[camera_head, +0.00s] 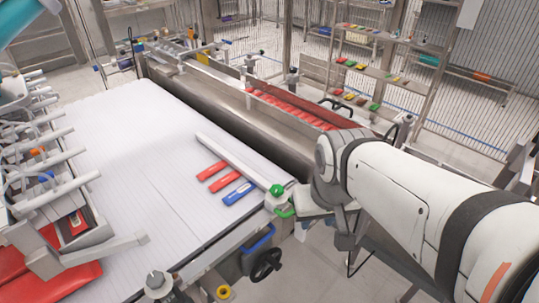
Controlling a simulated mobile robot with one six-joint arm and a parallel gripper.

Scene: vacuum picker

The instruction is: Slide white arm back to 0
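A long white bar, which looks like the white arm (235,158), lies across the right part of the white ribbed table (120,130). I cannot read any scale or zero mark. My arm reaches in from the right, and its wrist end is close to the right of the knob. My gripper (303,198) seems to be near that corner, but its fingers cannot be made out, nor whether they touch anything.
Two red labels (219,176) and a blue label (238,193) lie on the table beside the bar. A metal beam and a red-lined trough (300,108) stand behind. A black handwheel (266,265) is below the front edge. Grey levers crowd the left. The table's middle is clear.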

